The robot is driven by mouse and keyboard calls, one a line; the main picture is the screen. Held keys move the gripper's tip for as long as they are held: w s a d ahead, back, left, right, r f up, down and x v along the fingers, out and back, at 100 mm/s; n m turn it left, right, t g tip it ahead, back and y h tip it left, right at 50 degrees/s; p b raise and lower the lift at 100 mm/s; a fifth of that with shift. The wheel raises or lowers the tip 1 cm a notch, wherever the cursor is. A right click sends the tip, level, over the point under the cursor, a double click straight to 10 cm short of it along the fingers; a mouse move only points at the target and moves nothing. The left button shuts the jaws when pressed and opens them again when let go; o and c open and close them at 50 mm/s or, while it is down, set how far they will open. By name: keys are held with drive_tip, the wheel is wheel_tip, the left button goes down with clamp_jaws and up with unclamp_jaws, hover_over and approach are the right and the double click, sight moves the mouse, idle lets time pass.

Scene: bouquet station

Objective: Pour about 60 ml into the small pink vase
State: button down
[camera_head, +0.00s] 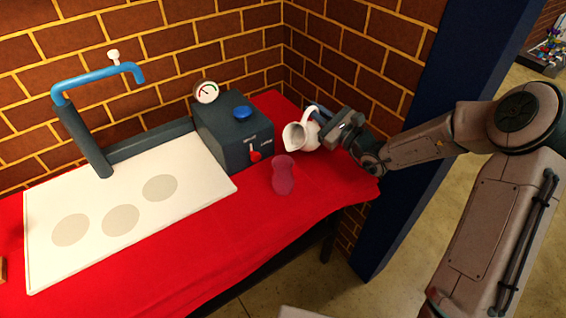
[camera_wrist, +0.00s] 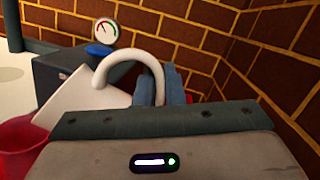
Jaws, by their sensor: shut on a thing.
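The small pink vase (camera_head: 284,176) stands upright on the red cloth, in front of the dark box; part of it shows at the lower left of the wrist view (camera_wrist: 22,140). My gripper (camera_head: 335,128) is shut on the handle of a white pitcher (camera_head: 298,134). The pitcher is tilted to the left, its mouth above and just behind the vase in the head view. In the wrist view the pitcher (camera_wrist: 88,106) leans toward the vase, and my fingers (camera_wrist: 163,88) are at its curved handle. I cannot see any liquid or a stream.
A dark box (camera_head: 232,132) with a gauge (camera_head: 206,92), a blue button and a red lever stands left of the pitcher. A white board (camera_head: 90,250) with round grey spots and a blue pipe (camera_head: 105,78) are further left. Brick walls close off the back. The red cloth (camera_head: 235,230) in front is clear.

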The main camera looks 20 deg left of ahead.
sight(310, 108)
drive_tip(key=shift+s+a+r+n+g+b, duration=0.15)
drive_tip(key=shift+s+r+n+b, duration=0.15)
drive_tip(key=shift+r+n, duration=0.25)
drive_tip(key=shift+s+a+r+n+g+b, duration=0.15)
drive_tip(key=shift+s+r+n, duration=0.1)
drive_tip(key=shift+r+n, duration=0.25)
idle(0.5)
drive_tip(key=shift+s+a+r+n+b, duration=0.2)
drive_tip(key=shift+s+r+n+b, duration=0.2)
drive_tip(key=shift+n, duration=0.2)
drive_tip(key=shift+s+a+r+n+b, duration=0.15)
drive_tip(key=shift+s+r+n, duration=0.15)
drive_tip(key=shift+s+n, duration=0.2)
idle(2.1)
drive_tip(key=shift+w+y, duration=0.1)
drive_tip(key=shift+y, duration=0.2)
drive_tip(key=w+f+m+p, duration=0.1)
drive_tip(key=m, duration=0.1)
drive_tip(key=w+d+f+m+p, duration=0.1)
drive_tip(key=f+m, duration=0.1)
drive_tip(key=w+f+m+h+p, duration=0.1)
drive_tip(key=f+m, duration=0.1)
drive_tip(key=shift+w+d+m, duration=0.2)
drive_tip(key=shift+d+m, duration=0.05)
drive_tip(key=shift+d, duration=0.05)
drive_tip(key=shift+w+d+f+m+t, duration=0.1)
drive_tip(key=shift+w+f+m+t, duration=0.05)
drive_tip(key=shift+f+m+t, duration=0.4)
